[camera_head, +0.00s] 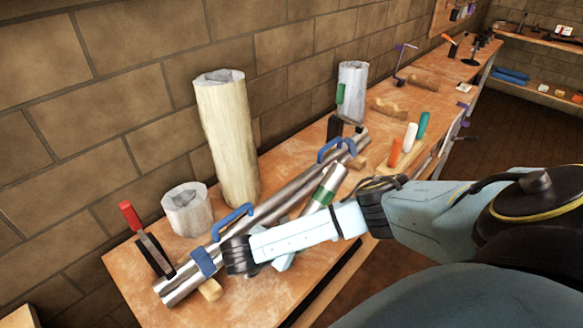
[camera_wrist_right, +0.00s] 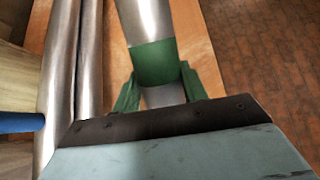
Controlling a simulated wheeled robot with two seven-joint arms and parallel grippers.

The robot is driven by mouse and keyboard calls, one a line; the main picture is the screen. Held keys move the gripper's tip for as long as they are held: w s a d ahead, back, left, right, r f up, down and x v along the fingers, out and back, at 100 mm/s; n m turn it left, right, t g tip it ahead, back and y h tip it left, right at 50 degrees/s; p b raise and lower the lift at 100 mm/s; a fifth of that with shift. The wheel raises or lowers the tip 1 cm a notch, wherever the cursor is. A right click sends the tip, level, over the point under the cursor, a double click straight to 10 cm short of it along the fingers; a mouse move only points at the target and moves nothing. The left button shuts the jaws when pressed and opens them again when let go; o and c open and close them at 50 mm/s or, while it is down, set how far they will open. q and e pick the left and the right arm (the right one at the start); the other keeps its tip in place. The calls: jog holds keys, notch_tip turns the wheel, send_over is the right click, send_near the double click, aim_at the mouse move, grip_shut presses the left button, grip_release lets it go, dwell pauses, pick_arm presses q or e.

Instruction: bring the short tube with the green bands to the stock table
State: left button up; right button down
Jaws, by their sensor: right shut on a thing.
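The short steel tube with green bands (camera_head: 330,180) slants above or on the wooden bench in the head view, beside the long tubes. Its near end is hidden behind my right arm. In the right wrist view the tube (camera_wrist_right: 147,18) runs between the two green fingers of my right gripper (camera_wrist_right: 157,84), which is shut on it around a green band. In the head view this gripper is mostly hidden by the forearm. I cannot tell whether the tube touches the bench. My left gripper is in neither view. I cannot tell which surface is the stock table.
Two long steel tubes (camera_head: 290,188) with blue clamps lie along the bench (camera_head: 140,290). A red-handled clamp (camera_head: 132,216), a tall pale cylinder (camera_head: 228,140) and shorter grey ones (camera_head: 187,210) stand near the wall. Coloured handles (camera_head: 410,138) lie farther back. Shelves (camera_head: 545,95) stand far right; floor is open between.

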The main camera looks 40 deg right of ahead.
jog(key=shift+f, duration=0.2)
jog(key=shift+f, duration=0.2)
jog(key=c, duration=0.8)
grip_release()
jog(key=shift+o, duration=0.2)
jog(key=shift+r, duration=0.15)
